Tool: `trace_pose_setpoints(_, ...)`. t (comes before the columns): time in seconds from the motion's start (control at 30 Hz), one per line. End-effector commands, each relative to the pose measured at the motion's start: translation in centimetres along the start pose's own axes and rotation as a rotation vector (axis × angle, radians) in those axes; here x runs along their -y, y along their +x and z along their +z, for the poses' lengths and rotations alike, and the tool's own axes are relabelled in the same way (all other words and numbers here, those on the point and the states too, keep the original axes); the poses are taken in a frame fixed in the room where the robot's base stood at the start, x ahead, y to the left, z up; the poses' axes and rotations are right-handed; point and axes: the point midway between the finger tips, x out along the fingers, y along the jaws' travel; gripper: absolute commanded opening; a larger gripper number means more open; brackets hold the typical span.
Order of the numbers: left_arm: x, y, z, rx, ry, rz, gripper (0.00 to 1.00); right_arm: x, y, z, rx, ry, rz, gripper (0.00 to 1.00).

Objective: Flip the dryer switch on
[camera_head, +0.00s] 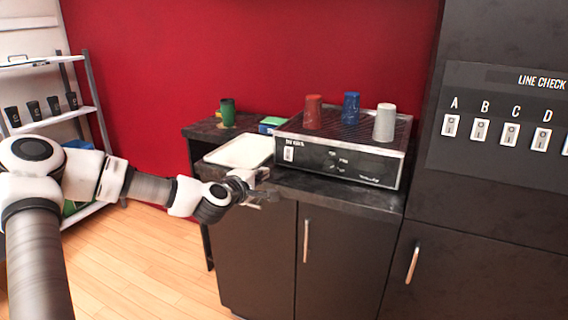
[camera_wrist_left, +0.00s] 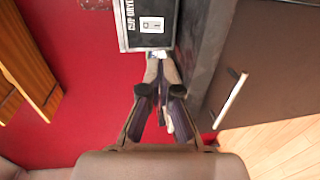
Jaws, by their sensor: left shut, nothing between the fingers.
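The cup dryer (camera_head: 338,158) is a dark box with a ribbed top on the counter. Its small white switch (camera_head: 289,153) is at the left end of the front panel and also shows in the left wrist view (camera_wrist_left: 152,25). Whether it is on or off is too small to tell. My left gripper (camera_head: 266,194) is shut and empty, in front of the counter edge, below and left of the switch. In the left wrist view its fingertips (camera_wrist_left: 158,60) point toward the dryer's switch end, apart from the switch. My right gripper is not in view.
Red (camera_head: 313,112), blue (camera_head: 351,108) and grey (camera_head: 384,122) cups stand on the dryer. A white tray (camera_head: 240,151) lies left of it, with a green cup (camera_head: 227,112) behind. A panel of lettered switches (camera_head: 510,133) is on the right cabinet.

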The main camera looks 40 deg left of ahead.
Motion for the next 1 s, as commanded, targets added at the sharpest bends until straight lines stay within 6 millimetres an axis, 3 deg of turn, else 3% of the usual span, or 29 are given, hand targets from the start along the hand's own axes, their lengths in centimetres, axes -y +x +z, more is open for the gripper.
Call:
trace_pose_setpoints(0.27, 0.4, 2.4, 0.0, -0.001, 0.012, -0.002, 0.00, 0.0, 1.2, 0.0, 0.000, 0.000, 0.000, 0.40)
trace_pose_setpoints(0.73, 0.2, 12.2, 0.1, 0.001, 0.009, -0.002, 0.00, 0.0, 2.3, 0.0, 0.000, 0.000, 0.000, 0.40)
trace_pose_setpoints(1.0, 0.1, 14.1, 0.1, 0.001, 0.003, -0.001, 0.00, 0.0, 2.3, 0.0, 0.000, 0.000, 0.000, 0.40)
